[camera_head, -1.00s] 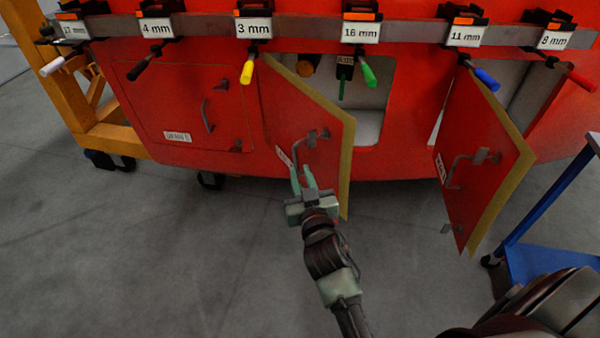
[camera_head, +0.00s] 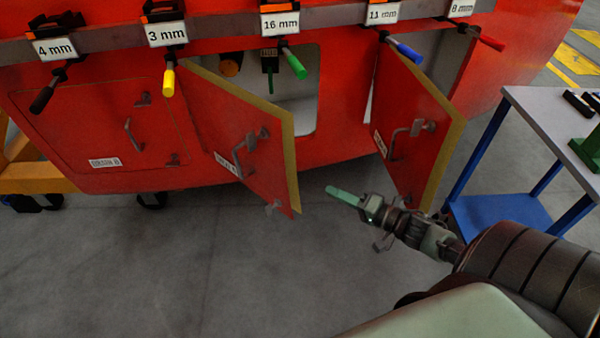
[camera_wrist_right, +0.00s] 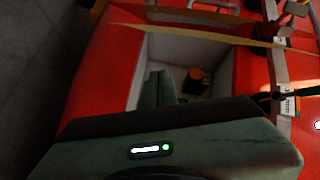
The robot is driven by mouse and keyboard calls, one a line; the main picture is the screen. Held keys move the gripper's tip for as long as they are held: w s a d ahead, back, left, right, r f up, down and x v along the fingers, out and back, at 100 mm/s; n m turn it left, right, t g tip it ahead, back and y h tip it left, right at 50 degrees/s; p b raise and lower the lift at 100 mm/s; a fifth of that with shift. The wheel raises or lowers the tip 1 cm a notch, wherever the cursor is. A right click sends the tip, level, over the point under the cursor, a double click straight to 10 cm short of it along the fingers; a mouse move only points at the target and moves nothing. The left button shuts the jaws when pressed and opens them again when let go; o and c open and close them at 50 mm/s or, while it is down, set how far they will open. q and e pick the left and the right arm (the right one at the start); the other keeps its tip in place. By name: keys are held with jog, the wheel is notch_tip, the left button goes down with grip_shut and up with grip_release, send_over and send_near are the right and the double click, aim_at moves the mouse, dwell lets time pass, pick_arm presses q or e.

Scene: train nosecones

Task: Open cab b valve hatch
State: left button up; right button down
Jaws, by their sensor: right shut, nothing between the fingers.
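The middle hatch (camera_head: 235,130) on the red nosecone stands swung open, showing its yellow edge and grey handle (camera_head: 245,150). Its label is too small to read surely. Behind it is a pale compartment (camera_head: 305,100) with a green-handled tool hanging in front. My right gripper (camera_head: 345,195) is shut and empty, in free space right of the middle hatch and apart from its handle. Its green fingers (camera_wrist_right: 160,90) show in the wrist view against an open compartment holding a dark round fitting (camera_wrist_right: 195,82). My left gripper is not in view.
A right hatch (camera_head: 410,125) also stands open, close beyond my right gripper. A left hatch (camera_head: 100,125) is closed. A rail (camera_head: 215,28) with several labelled tools crosses above. A blue-legged table (camera_head: 545,125) stands at the right. The floor in front is clear.

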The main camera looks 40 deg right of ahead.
notch_tip(320, 180, up, 5)
jog(key=m+y, duration=0.1)
jog(key=y, duration=0.2)
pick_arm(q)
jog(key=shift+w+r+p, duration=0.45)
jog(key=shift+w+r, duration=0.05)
pick_arm(e)
jog(key=w+a, duration=0.7)
jog(key=shift+w+a, duration=0.15)
jog(key=shift+a, duration=0.25)
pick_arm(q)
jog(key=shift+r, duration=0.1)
pick_arm(e)
jog(key=shift+a+r+m, duration=0.15)
jog(key=shift+m, duration=0.15)
